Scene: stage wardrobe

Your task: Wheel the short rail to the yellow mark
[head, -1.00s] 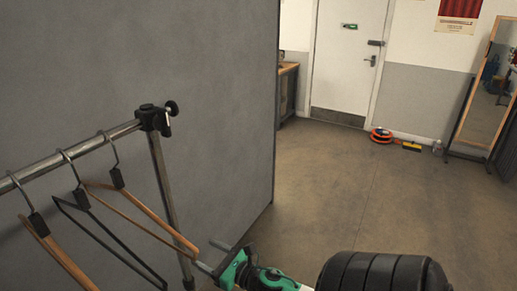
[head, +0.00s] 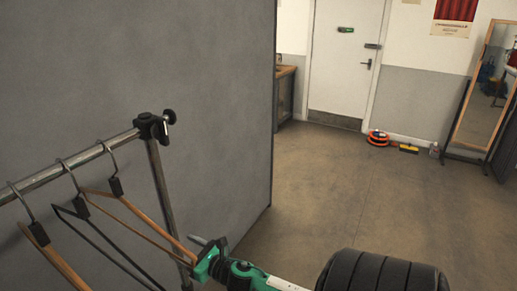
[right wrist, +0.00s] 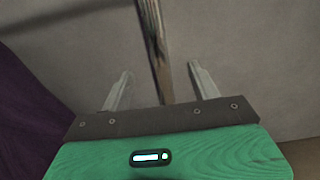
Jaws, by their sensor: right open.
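The short rail (head: 84,160) stands at the left in the head view. It has a metal top bar, a black corner clamp and an upright post (head: 163,198). Several hangers hang from the bar, wooden and black. My right gripper (head: 190,252), green with grey fingers, is at the lower part of the post. In the right wrist view the fingers are apart and the post (right wrist: 153,40) runs between them; I cannot tell whether either finger touches it. The rail's base and wheels are out of view. No yellow floor mark is recognisable. My left gripper is not in view.
A large grey partition (head: 190,70) stands right behind the rail. Open concrete floor (head: 360,200) lies to the right. At the far wall are a white door (head: 345,60), an orange-and-black coil (head: 378,138), a small yellow object (head: 409,148) and a standing mirror (head: 485,90).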

